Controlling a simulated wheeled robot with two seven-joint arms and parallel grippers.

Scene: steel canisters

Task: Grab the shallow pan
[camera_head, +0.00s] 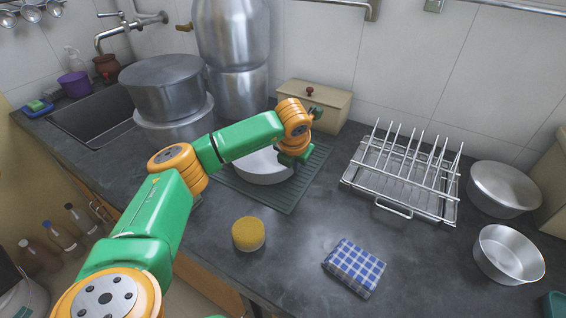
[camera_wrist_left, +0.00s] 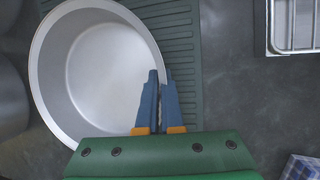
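The shallow pan (camera_head: 262,168) is a round, pale metal pan on the green ribbed mat (camera_head: 283,198). In the left wrist view the pan (camera_wrist_left: 105,70) fills the left half, with its inside empty. My left gripper (camera_head: 290,163) is at the pan's right side in the head view, and the arm partly hides the pan. In the left wrist view the two blue fingers (camera_wrist_left: 160,75) are close together with the pan's rim between them, one inside the wall and one outside. They look shut on the rim. My right gripper is not in view.
A wire dish rack (camera_head: 400,180) stands right of the mat, with two steel bowls (camera_head: 508,253) beyond it. A yellow sponge (camera_head: 248,234) and a blue checked cloth (camera_head: 354,267) lie in front. Large steel pots (camera_head: 165,85) and a wooden box (camera_head: 318,98) stand behind.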

